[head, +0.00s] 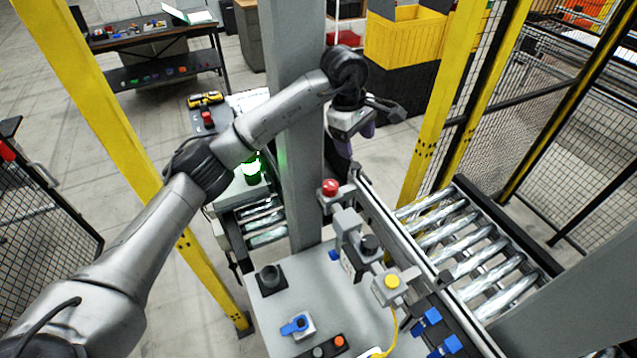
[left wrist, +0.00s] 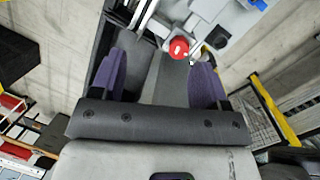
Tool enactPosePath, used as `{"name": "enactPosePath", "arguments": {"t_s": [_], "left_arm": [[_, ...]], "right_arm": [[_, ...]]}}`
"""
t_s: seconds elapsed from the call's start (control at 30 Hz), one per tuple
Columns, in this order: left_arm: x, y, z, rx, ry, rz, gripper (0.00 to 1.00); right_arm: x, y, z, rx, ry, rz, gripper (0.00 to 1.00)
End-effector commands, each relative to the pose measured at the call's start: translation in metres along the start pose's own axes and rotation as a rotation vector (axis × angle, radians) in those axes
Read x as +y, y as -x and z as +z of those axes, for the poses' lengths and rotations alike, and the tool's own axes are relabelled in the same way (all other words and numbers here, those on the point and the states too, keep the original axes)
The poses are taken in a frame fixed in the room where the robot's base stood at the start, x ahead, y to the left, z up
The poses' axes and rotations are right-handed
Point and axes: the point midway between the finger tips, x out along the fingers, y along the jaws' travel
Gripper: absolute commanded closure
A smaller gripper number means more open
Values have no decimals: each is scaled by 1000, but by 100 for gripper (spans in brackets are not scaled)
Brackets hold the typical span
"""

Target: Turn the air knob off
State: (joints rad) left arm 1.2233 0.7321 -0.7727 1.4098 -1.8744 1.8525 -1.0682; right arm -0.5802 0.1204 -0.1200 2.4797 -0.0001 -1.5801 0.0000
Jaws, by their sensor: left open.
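A red round knob (head: 330,187) sits on a grey block at the far end of the fixture, right of the grey post. It also shows in the left wrist view (left wrist: 178,48), beyond the fingertips and between their lines. A blue-handled knob (head: 296,325) and a black knob (head: 269,280) are on the grey fixture top. No label tells me which is the air knob. My left gripper (head: 354,146) is open, above and beyond the red knob and apart from it. Its purple fingers (left wrist: 158,80) hold nothing. My right gripper is not in view.
The grey post (head: 290,130) stands close beside my left arm. A roller conveyor (head: 480,250) runs along the right. Yellow posts (head: 437,110) and mesh fences flank the cell. A green lit lamp (head: 251,167) stands left of the post.

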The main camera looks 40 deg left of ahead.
Motion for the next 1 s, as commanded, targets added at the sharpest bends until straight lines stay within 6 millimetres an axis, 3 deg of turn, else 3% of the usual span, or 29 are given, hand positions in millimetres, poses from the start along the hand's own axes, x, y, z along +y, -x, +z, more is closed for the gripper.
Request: {"name": "enactPosePath", "arguments": {"t_s": [0.13,0.37,1.0], "left_arm": [[-18,-6,-21,118,17,-100,31],[-28,-19,-32,168,25,-149,31],[-42,-121,-48,164,25,-147,31]], "right_arm": [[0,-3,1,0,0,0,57],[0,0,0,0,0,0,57],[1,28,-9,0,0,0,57]]}}
